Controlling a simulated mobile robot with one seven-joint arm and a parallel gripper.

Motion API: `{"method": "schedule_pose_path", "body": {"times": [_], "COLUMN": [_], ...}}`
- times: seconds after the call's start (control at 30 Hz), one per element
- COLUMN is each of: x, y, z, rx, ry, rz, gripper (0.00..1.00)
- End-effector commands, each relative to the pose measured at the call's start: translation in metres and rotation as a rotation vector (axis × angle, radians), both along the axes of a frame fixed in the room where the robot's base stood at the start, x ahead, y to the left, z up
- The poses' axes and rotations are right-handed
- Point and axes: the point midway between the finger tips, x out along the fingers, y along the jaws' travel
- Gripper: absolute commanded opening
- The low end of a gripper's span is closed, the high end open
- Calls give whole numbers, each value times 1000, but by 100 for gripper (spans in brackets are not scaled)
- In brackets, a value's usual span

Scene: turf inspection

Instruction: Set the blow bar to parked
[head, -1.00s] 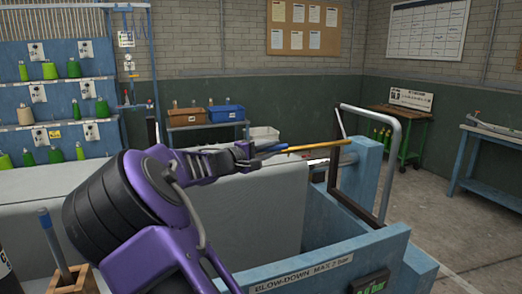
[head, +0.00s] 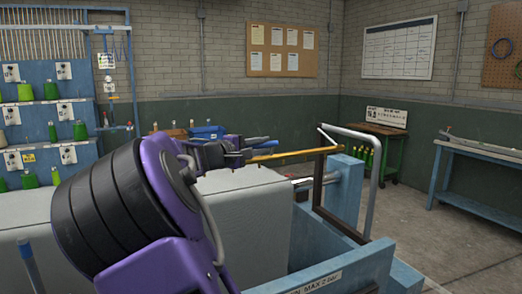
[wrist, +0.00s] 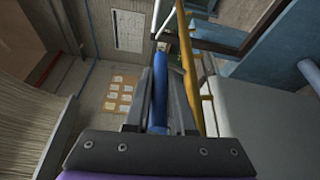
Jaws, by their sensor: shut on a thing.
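My gripper (head: 240,146) reaches over the pale grey covered surface of the blue machine (head: 330,275) in the head view. In the wrist view my gripper (wrist: 161,74) is shut around a blue handle (wrist: 160,92). A pale thin rod (wrist: 158,18) runs on from that handle; this looks like the blow bar. In the head view the blue handle (head: 256,140) shows just past the fingers. A yellow bar (head: 292,153) runs close alongside to a dark frame (head: 318,180); it also shows in the wrist view (wrist: 209,110). My arm hides part of the machine.
A bent grey tube (head: 372,190) stands at the machine's right end. A blue bench (head: 480,150) and a green-legged table (head: 385,130) stand at right, with clear floor (head: 430,240) before them. A blue rack (head: 45,110) of spools stands at left.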

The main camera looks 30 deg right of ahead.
Motion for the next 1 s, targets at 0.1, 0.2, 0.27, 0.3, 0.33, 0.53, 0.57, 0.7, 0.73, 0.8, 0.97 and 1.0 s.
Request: {"method": "schedule_pose_path", "body": {"times": [0.1, 0.2, 0.27, 0.3, 0.33, 0.53, 0.57, 0.7, 0.73, 0.8, 0.97, 1.0], "x": [1, 1, 1, 1, 1, 1, 1, 0, 0, 0, -2, -4], "y": [0, 0, 0, 0, 0, 0, 0, 0, 0, 0, 7, 12], "z": [6, 7, 8, 8, 8, 8, 8, 6, 5, 5, 4, 4], "rx": [-4, -5, -5, -5, -5, -6, -6, -4, -4, -3, -2, -1], "ry": [-8, -10, -10, -10, -10, -10, -9, -7, -6, -6, -4, -5], "rz": [2, 2, 3, 3, 3, 2, 2, 1, 0, 0, 2, 2], "gripper": [0, 0, 0, 0, 0, 42, 48, 52, 52, 52, 52, 52]}}
